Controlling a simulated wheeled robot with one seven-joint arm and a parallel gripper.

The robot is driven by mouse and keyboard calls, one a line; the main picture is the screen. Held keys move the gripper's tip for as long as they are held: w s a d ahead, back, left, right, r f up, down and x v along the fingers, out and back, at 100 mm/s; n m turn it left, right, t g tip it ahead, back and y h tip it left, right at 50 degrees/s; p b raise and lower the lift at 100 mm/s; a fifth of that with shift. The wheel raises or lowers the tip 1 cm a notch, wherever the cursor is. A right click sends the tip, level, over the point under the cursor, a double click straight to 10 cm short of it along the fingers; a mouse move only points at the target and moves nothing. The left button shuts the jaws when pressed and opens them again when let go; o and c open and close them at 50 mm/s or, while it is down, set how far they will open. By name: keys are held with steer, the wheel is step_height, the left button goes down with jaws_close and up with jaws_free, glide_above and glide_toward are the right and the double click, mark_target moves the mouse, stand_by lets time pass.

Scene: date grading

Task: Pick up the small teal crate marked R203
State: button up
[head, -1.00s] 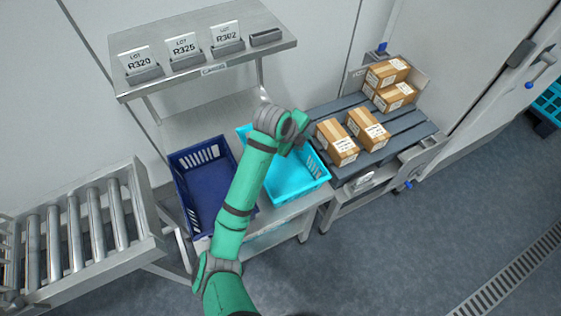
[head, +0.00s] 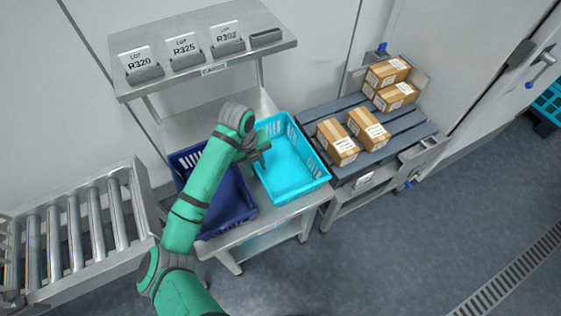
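A bright cyan crate (head: 289,170) with slotted walls stands on the steel table and looks empty. I can read no R203 mark on it. A dark blue crate (head: 236,208) stands to its left, partly hidden by my arm. A teal-coloured patch (head: 266,241) shows low under the table top; I cannot tell what it is. Another teal crate (head: 548,103) is cut off at the right edge. My gripper (head: 264,146) is over the left side of the cyan crate, seen small and from above; whether its fingers are open is unclear.
Lot cards R320 (head: 138,62), R325 (head: 184,49) and one that seems R302 (head: 227,36) stand on the upper shelf (head: 200,25), beside an empty holder (head: 266,38). Several cartons (head: 338,142) lie on the slatted bench at right. A roller conveyor (head: 95,232) is at left.

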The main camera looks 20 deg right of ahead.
steer(key=shift+d+f, duration=0.15)
steer(key=shift+f, duration=1.25)
steer(key=shift+d+f, duration=0.1)
steer(key=shift+f, duration=1.25)
steer(key=shift+c, duration=0.6)
jaws_close()
